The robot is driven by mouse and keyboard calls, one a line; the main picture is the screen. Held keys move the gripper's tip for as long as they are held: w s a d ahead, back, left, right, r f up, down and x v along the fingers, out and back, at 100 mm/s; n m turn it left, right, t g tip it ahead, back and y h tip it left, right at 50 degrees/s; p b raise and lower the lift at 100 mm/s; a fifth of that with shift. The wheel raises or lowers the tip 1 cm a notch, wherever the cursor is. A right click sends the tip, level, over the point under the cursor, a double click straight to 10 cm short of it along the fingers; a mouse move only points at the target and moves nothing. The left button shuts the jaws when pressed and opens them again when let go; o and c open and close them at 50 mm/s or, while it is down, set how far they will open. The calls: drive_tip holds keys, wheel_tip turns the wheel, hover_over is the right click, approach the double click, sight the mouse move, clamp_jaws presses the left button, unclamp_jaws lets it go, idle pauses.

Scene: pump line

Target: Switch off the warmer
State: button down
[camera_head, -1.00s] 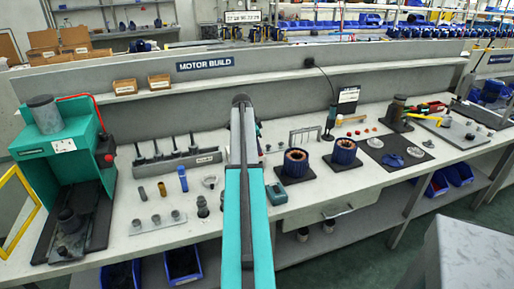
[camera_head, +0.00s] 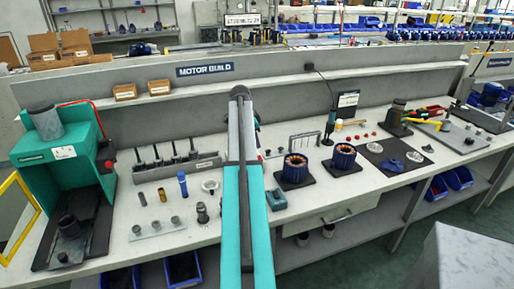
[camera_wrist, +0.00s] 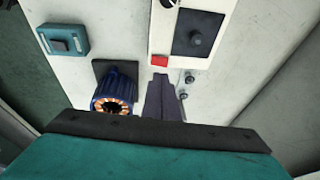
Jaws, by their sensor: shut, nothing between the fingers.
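A pale unit with a dark square plate and a round knob-like piece (camera_wrist: 196,38) lies at the top of the wrist view. It looks like the warmer, though no label on it is readable. A small red block (camera_wrist: 159,61), which looks like its switch, sits at the unit's near corner. My gripper (camera_wrist: 161,78) is shut and empty, with its dark fingertips just below the red block in the picture. I cannot tell whether they touch it. In the head view my arm covers this unit and the gripper.
A blue wound stator (camera_wrist: 115,88) stands on a dark mat left of the fingers. A teal box with a dark button (camera_wrist: 62,40) lies beyond it. Small metal posts (camera_wrist: 188,77) stand right of the fingers. The teal press (camera_head: 65,160) stands at the bench's left end.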

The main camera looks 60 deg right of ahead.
drive_tip(key=s+b+v, duration=0.1)
drive_tip(key=v, duration=0.6)
drive_tip(key=shift+w+a+r, duration=0.15)
drive_tip(key=shift+a+r, duration=0.15)
drive_tip(key=shift+a, duration=0.1)
